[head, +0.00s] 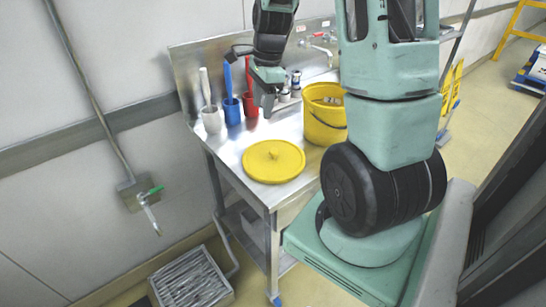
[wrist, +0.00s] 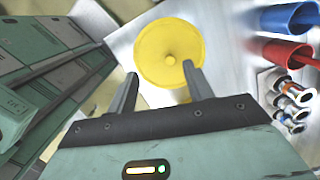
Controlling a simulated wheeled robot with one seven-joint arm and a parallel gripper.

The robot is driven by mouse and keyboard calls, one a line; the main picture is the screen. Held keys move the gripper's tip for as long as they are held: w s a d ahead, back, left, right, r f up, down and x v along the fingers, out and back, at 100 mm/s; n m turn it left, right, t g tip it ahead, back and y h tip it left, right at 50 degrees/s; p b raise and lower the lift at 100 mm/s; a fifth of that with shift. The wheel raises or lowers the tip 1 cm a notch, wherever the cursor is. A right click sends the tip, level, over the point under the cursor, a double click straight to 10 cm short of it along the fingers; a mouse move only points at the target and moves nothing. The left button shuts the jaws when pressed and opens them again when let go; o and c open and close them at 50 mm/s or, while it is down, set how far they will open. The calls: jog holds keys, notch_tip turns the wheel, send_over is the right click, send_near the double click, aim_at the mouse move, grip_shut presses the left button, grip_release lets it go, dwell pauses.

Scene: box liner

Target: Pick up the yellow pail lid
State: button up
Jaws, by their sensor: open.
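The yellow pail lid (head: 273,163) is a round disc with a small central knob. It lies flat near the front of the steel table, left of the yellow pail (head: 325,115). My gripper (head: 267,108) is above the table, behind the lid in the head view. In the wrist view the lid (wrist: 169,52) lies beyond the fingertips, with its knob in sight. My gripper (wrist: 160,82) is open, with nothing between its two fingers, and apart from the lid.
White (head: 211,119), blue (head: 232,110) and red (head: 250,104) cups with handled tools stand along the table's back left. Small metal-topped containers (head: 290,88) stand near the back. The steel table (head: 228,152) has bare room left of the lid. A valve pipe (head: 148,205) is on the left wall.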

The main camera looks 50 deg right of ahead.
jog(key=s+d+f+m, duration=0.1)
jog(key=s+d+m, duration=0.1)
jog(key=d+m, duration=0.3)
jog(key=n+p, duration=0.1)
jog(key=p, duration=0.2)
send_over(274, 150)
jog(key=d, duration=0.1)
jog(key=f, duration=0.7)
jog(key=s+f, duration=0.1)
jog(key=f, duration=0.2)
jog(key=shift+f, duration=0.15)
jog(key=shift+w+a+f+p, duration=0.15)
jog(key=shift+f+p, duration=0.2)
jog(key=shift+f, duration=0.75)
jog(key=shift+w+a+f+p, duration=0.2)
jog(key=shift+f+p, duration=0.1)
jog(key=shift+f, duration=0.75)
jog(key=shift+w+a+f+p, duration=0.15)
jog(key=shift+f+p, duration=0.2)
jog(key=shift+f, duration=0.75)
grip_shut()
jog(key=shift+r, duration=0.15)
